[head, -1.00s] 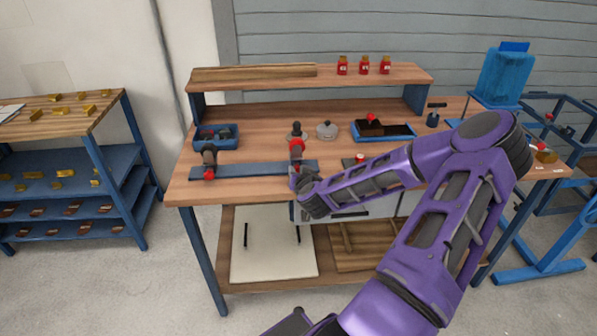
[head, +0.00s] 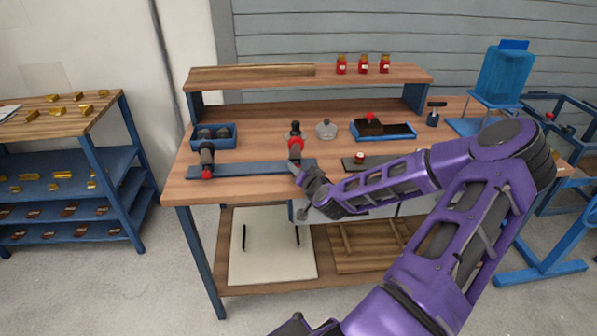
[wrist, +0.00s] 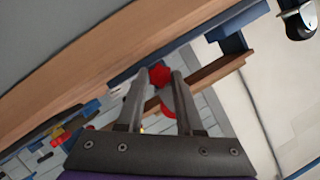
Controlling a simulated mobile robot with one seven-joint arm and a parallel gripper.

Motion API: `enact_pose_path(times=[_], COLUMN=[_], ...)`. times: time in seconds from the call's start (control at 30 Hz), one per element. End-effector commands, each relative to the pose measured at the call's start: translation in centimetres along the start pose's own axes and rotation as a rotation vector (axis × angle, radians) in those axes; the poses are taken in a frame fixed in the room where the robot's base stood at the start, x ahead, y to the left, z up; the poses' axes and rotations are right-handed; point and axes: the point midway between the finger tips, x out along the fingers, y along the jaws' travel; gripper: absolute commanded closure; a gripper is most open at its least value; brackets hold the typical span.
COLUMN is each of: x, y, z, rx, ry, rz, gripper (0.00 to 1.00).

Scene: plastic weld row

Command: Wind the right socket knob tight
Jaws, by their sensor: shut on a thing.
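The right socket (head: 296,150), dark with a red band, stands at the right end of the blue rail (head: 250,169) on the workbench. My gripper (head: 297,169) reaches it from the front and right. In the wrist view my gripper (wrist: 161,76) has its two fingertips on either side of a red knob (wrist: 159,74), shut on it. In the head view this knob is hidden by my gripper. A similar left socket (head: 207,153) with a red knob (head: 207,173) facing forward stands at the rail's left end.
A blue bin (head: 214,144) sits behind the left socket. A grey lidded piece (head: 326,130) and a blue tray (head: 412,133) stand behind. Red jars (head: 363,65) stand on the shelf.

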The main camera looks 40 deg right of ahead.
Motion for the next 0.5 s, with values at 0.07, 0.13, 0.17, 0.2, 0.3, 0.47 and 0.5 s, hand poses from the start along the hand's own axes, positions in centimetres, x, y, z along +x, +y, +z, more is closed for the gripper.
enact_pose_path(times=[0.07,0.13,0.17,0.2,0.3,0.47,0.5], x=[0.05,0.05,0.05,0.04,0.03,0.02,-0.01], y=[-0.07,-0.07,-0.07,-0.06,-0.05,-0.03,-0.03], z=[-0.22,-0.21,-0.2,-0.18,-0.13,-0.08,-0.08], rx=[-0.002,-0.002,-0.002,-0.002,-0.002,-0.002,-0.002], ry=[0.005,0.005,0.004,0.004,0.003,0.002,0.002], rz=[-0.001,-0.001,-0.001,0.0,0.0,0.0,0.0], gripper=[1.0,0.52,0.47,0.39,0.34,0.34,0.34])
